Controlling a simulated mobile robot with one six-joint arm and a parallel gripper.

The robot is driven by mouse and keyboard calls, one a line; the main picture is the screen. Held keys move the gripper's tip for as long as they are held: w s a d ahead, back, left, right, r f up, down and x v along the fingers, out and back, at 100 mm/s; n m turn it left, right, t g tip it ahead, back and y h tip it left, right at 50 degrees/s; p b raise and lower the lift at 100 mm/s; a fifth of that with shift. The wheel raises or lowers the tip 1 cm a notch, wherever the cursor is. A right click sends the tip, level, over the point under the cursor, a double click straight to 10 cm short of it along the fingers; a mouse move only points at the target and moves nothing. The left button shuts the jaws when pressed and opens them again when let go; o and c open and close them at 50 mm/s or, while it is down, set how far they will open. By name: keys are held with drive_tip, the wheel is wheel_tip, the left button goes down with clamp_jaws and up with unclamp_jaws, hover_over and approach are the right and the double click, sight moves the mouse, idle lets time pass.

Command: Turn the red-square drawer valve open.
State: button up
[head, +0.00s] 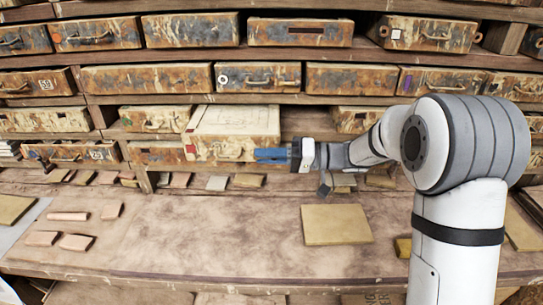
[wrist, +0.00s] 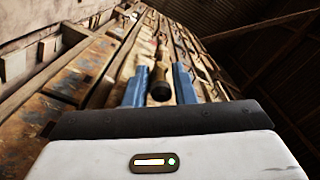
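A weathered drawer (head: 235,146) with a red square (head: 190,149) on its front juts out of the shelving left of centre in the head view. A handle (head: 229,153) shows on its front, partly unclear. My gripper (head: 270,155) is at the right end of this drawer front, blue fingers pointing left. In the wrist view the blue fingers (wrist: 160,76) stand apart. A brassy bar with a dark round end (wrist: 160,90) shows between them, with narrow gaps at its sides. I cannot tell whether this bar is the drawer's handle.
Rows of rusty drawers surround it, one with a white square (head: 396,35) and one with a white ring (head: 222,79). The bench (head: 190,235) below holds a tan board (head: 337,225) and several pinkish blocks (head: 75,243). Its middle is mostly clear.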

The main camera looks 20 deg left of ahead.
clamp_jaws()
drive_tip(key=shift+d, duration=0.2)
